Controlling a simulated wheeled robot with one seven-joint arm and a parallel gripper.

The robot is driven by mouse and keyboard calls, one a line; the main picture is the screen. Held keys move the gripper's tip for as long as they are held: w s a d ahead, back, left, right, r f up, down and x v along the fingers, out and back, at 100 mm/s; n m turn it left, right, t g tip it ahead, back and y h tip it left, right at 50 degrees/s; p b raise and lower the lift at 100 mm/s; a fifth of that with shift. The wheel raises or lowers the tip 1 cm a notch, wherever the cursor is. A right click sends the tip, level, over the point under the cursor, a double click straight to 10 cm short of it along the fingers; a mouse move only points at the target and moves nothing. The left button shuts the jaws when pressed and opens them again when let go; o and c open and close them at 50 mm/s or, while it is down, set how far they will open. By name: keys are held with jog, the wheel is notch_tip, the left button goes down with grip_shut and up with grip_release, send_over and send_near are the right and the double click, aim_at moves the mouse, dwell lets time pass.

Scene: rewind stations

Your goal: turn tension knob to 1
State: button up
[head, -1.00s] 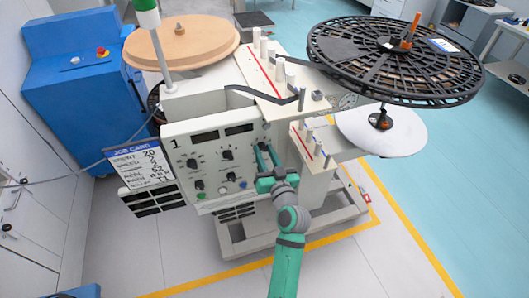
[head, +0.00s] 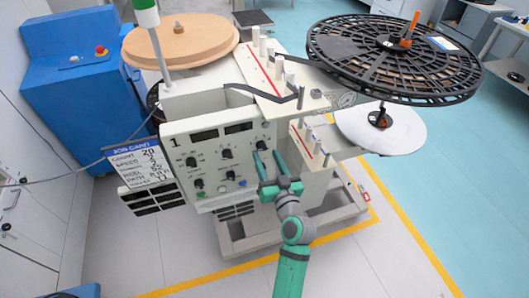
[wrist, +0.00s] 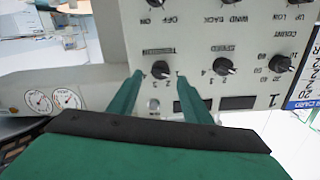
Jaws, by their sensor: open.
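The tension knob (wrist: 160,69) is a small black knob on the light control panel (wrist: 240,45). The wrist view shows the panel upside down, with the tension label above the knob and small numbers around it. My gripper (wrist: 158,75) is open, with one green fingertip on each side of the knob and a gap to it on both sides. The knob's exact pointer setting is too small to read. In the head view, the knob (head: 262,145) sits at the panel's upper right, just above my gripper (head: 267,154).
Other knobs, such as the speed knob (wrist: 224,67) and count knob (wrist: 281,63), sit beside it. A job card (head: 145,163) hangs left of the panel. A large black reel (head: 350,62) overhangs at the right. Floor in front is clear.

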jog(key=v, duration=0.7)
dwell(0.4)
